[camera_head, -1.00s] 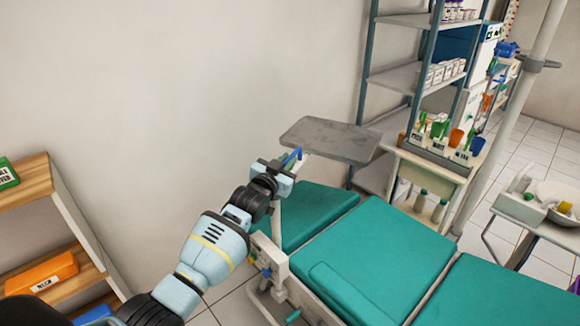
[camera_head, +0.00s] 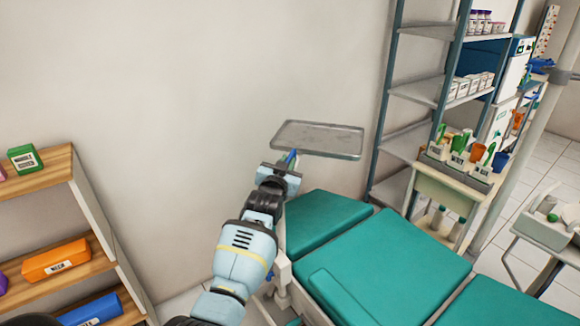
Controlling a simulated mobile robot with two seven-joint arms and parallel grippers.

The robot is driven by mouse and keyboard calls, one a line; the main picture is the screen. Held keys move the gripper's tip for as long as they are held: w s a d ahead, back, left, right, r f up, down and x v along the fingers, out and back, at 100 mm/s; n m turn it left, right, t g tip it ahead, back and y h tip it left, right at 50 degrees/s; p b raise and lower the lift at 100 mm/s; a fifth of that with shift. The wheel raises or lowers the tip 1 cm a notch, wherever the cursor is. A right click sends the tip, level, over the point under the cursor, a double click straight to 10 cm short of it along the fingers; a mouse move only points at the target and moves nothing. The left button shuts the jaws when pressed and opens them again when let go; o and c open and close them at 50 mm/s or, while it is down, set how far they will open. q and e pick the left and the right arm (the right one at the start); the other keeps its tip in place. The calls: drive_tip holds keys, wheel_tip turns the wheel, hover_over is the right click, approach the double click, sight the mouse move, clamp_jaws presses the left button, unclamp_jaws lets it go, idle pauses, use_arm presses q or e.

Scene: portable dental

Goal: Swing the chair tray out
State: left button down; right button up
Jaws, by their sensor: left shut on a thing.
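The chair tray (camera_head: 325,140) is a flat grey metal tray with a low rim, empty, near the wall beyond the head end of the green dental chair (camera_head: 385,262). My left gripper (camera_head: 285,166) is at the tray's near left side, shut on a blue handle (camera_head: 291,158). The fingers and the tray's arm are mostly hidden behind my wrist. My right gripper is not in the picture.
A wooden shelf (camera_head: 38,182) with coloured boxes stands at the left. A metal rack (camera_head: 420,92) and a cream cart (camera_head: 447,186) stand right of the tray. Bare wall (camera_head: 180,100) lies left of the tray.

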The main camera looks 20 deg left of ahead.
use_arm(q)
drive_tip(key=shift+a+n+y, duration=0.4)
drive_tip(key=shift+y, duration=0.2)
drive_tip(key=shift+s+a+r+y+b, duration=0.1)
drive_tip(key=shift+a+y+b, duration=0.1)
drive_tip(key=shift+y+b, duration=0.1)
drive_tip(key=c, duration=1.5)
unclamp_jaws()
drive_tip(key=shift+a, duration=0.1)
drive_tip(key=shift+o, duration=0.2)
drive_tip(key=shift+s+d, duration=0.1)
drive_tip(key=shift+d, duration=0.15)
drive_tip(key=shift+p+v, duration=0.6)
drive_tip(key=shift+v, duration=3.2)
drive_tip(key=shift+a+r, duration=0.1)
drive_tip(key=shift+c, duration=0.2)
